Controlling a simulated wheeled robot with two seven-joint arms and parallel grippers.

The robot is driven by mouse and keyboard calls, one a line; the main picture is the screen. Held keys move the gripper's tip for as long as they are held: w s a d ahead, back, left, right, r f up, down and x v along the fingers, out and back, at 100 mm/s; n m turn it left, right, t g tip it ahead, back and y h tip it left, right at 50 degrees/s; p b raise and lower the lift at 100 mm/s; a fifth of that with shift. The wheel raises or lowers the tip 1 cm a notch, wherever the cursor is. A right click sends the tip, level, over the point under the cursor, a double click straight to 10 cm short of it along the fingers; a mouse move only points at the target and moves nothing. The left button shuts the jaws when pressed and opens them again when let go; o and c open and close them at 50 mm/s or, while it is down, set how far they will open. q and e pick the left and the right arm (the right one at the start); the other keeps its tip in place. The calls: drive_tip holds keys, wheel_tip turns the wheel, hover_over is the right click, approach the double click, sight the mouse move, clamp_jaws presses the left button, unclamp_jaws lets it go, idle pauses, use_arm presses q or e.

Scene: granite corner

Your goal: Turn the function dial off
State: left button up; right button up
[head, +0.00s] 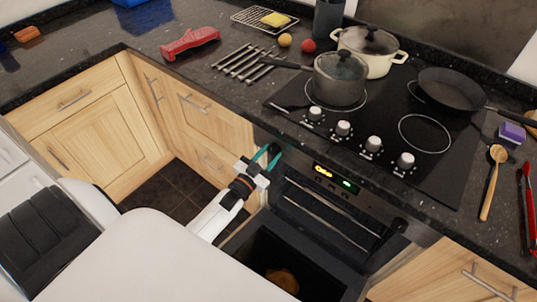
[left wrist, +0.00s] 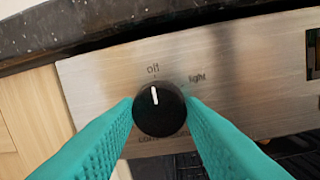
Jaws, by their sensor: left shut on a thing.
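The function dial (left wrist: 159,110) is a round black knob on the steel oven panel. Its white pointer line is directed up at the "off" mark, with "light" marked to its right; the lettering below is partly hidden. My left gripper (head: 270,160) is at the left end of the oven panel, and its teal fingers (left wrist: 160,116) are closed on the two sides of the dial. In the head view the dial (head: 274,149) is partly covered by the fingers. My right gripper is not in view.
The panel has a lit display (head: 336,179) and another black knob (head: 399,225) at its right end. Below, the oven looks open, with a brown thing (head: 284,280) inside. Above are the counter edge, white-topped hob knobs (head: 343,128), a grey pot (head: 340,78) and a black pan (head: 450,90).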

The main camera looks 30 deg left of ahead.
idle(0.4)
use_arm(q)
drive_tip(key=o, duration=1)
drive_tip(key=s, duration=0.4)
drive_tip(key=s+b, duration=0.1)
drive_tip(key=s, duration=0.3)
drive_tip(key=s+f, duration=0.1)
drive_tip(key=s, duration=0.3)
drive_tip(key=shift+a+b, duration=0.2)
drive_tip(key=shift+b, duration=0.1)
drive_tip(key=shift+s+f, duration=0.1)
